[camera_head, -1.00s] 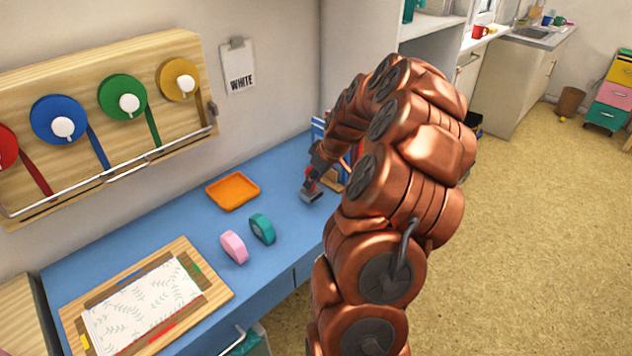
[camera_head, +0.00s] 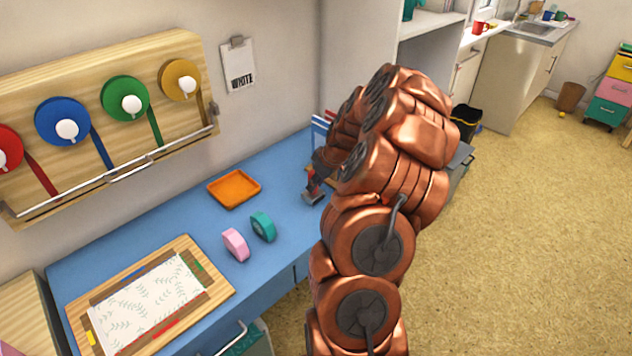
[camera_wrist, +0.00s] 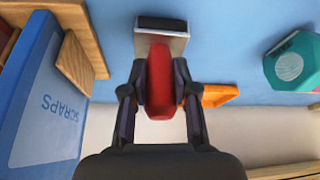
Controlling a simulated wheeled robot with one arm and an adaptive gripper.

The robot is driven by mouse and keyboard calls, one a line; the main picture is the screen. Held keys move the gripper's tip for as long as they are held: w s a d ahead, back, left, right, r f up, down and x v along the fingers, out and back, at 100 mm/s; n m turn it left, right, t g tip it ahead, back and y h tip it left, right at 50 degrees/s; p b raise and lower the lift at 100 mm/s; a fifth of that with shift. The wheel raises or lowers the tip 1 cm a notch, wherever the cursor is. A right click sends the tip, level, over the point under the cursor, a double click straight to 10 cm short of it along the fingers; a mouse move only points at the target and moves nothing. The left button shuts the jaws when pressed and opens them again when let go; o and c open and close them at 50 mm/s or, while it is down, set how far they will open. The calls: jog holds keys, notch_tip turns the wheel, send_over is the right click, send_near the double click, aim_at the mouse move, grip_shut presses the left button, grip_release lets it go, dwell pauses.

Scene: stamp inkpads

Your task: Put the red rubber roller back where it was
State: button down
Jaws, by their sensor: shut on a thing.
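The red rubber roller has a red handle (camera_wrist: 160,85), a metal frame and a dark roller end (camera_wrist: 160,22). My gripper (camera_wrist: 160,98) is shut on the red handle, one finger on each side. In the head view the roller (camera_head: 312,195) shows small at my gripper (camera_head: 318,178), over the far right part of the blue desk (camera_head: 285,178). I cannot tell whether the roller touches the desk. My arm hides part of that end of the desk.
A blue binder marked SCRAPS (camera_wrist: 48,115) and a wooden rack (camera_wrist: 85,35) stand close left of my gripper in the wrist view. An orange tray (camera_head: 234,188), a teal tape roll (camera_head: 262,227) and a pink one (camera_head: 236,245) are on the desk.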

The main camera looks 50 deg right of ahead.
jog(key=shift+f, duration=0.25)
jog(key=c, duration=0.9)
grip_release()
jog(key=shift+r, duration=0.1)
jog(key=shift+r, duration=0.25)
jog(key=shift+b+v, duration=1.35)
jog(key=shift+v, duration=4.6)
